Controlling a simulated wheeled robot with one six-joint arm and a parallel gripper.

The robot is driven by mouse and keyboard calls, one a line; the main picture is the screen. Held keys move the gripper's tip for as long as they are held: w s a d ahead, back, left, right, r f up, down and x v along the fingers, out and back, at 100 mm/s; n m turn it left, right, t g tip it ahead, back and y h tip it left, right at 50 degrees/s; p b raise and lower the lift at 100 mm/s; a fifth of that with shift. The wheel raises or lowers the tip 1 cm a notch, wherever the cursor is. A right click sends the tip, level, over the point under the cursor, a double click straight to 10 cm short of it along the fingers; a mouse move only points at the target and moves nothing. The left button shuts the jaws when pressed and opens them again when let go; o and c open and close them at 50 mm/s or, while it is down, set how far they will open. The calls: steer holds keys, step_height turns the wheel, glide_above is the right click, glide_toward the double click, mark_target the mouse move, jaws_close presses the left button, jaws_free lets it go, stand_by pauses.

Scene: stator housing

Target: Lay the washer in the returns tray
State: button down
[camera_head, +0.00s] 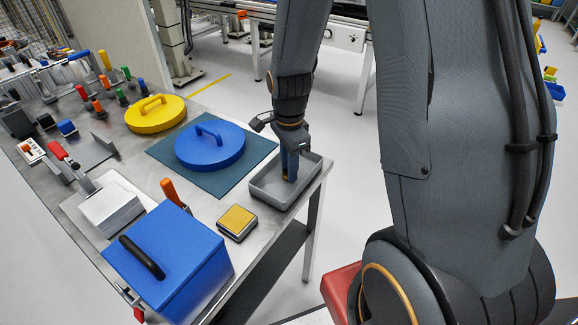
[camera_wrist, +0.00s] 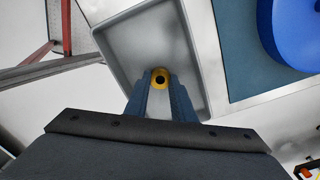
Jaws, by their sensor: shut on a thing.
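The washer (camera_wrist: 160,73) is a small yellow ring with a dark hole, pinched between the fingertips of my gripper (camera_wrist: 161,84) in the wrist view. In the head view my gripper (camera_head: 290,167) points down into the grey tray at the table's right edge, and a sliver of yellow shows at its tips. The grey tray (camera_head: 262,191) has low walls and also shows in the wrist view (camera_wrist: 122,48), with bare floor around the washer. I cannot tell whether the washer touches the tray's floor.
A blue round lid (camera_head: 210,150) with a handle lies on a dark teal mat (camera_head: 168,150) left of the tray. A yellow-topped block (camera_head: 237,222) and a blue box (camera_head: 170,265) stand nearer. A yellow lid (camera_head: 155,117) lies farther back. The table's edge runs close beside the tray.

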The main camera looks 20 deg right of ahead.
steer(key=c, duration=1.4)
jaws_free()
steer(key=shift+c, duration=0.2)
step_height(320, 180, up, 8)
steer(key=b, duration=0.1)
steer(key=s+n+t, duration=0.1)
steer(key=s+n, duration=0.8)
steer(key=n, duration=0.7)
steer(key=shift+s+a+r+n, duration=0.2)
steer(key=shift+s+a+n, duration=0.05)
steer(key=shift+a+n, duration=0.15)
